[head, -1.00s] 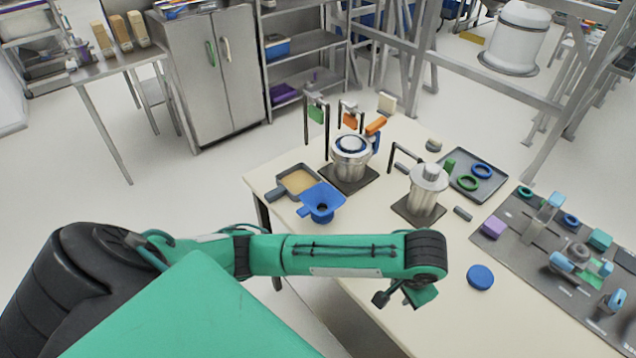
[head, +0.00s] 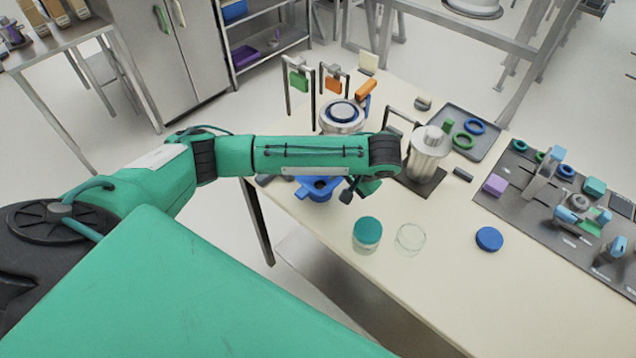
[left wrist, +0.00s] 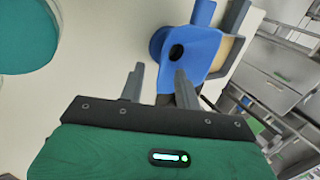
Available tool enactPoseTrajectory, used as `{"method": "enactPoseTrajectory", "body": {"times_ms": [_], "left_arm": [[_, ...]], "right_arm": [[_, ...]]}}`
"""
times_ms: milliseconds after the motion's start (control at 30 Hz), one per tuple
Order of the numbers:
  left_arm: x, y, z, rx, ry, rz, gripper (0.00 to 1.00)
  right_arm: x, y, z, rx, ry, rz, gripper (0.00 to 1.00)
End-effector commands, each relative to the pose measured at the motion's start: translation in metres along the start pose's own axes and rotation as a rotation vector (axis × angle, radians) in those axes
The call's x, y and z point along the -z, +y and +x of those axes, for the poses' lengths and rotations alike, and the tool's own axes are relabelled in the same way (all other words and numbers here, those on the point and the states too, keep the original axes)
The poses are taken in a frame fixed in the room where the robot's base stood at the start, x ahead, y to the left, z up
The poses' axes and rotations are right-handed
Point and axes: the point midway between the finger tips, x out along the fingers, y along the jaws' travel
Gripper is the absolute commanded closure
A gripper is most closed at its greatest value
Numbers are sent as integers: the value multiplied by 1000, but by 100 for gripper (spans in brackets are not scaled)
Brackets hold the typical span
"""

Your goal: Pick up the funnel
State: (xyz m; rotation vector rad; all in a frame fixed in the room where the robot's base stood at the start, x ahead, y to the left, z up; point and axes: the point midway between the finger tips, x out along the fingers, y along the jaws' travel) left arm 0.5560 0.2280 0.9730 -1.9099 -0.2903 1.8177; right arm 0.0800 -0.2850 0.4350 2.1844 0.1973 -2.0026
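The blue funnel (head: 318,191) lies on the table's left edge, partly hidden by my left arm. In the left wrist view the funnel (left wrist: 205,48) shows its dark hole and a tab at the top. My left gripper (head: 358,190) hangs just right of the funnel in the head view. In the left wrist view the left gripper (left wrist: 158,78) is open with nothing between its fingers; one finger overlaps the funnel's edge in the picture. I cannot tell whether they touch. My right gripper is not in view.
A jar with a teal lid (head: 367,230) and a clear round dish (head: 410,238) stand in front of the gripper. A metal canister (head: 428,150) and a pot (head: 342,117) stand behind. A blue disc (head: 489,239) lies right, with bare table around it.

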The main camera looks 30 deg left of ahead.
Motion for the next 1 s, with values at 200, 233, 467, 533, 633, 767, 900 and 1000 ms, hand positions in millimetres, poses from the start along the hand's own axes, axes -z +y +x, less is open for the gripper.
{"method": "enactPoseTrajectory", "body": {"times_ms": [200,233,467,533,633,767,900,1000], "left_arm": [[0,0,25,-1,0,0,67],[0,0,26,0,0,1,67],[-1,0,50,1,-2,1,67],[-1,2,61,1,-2,1,67],[-1,2,73,1,0,1,67],[-1,3,80,-1,2,1,67],[-1,4,80,-1,2,1,67],[-1,4,80,-1,2,1,80]], "right_arm": [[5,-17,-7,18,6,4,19],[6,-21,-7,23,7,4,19],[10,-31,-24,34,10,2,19],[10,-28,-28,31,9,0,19],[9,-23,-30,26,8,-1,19],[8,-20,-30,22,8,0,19],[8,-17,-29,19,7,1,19],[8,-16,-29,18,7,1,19]]}}
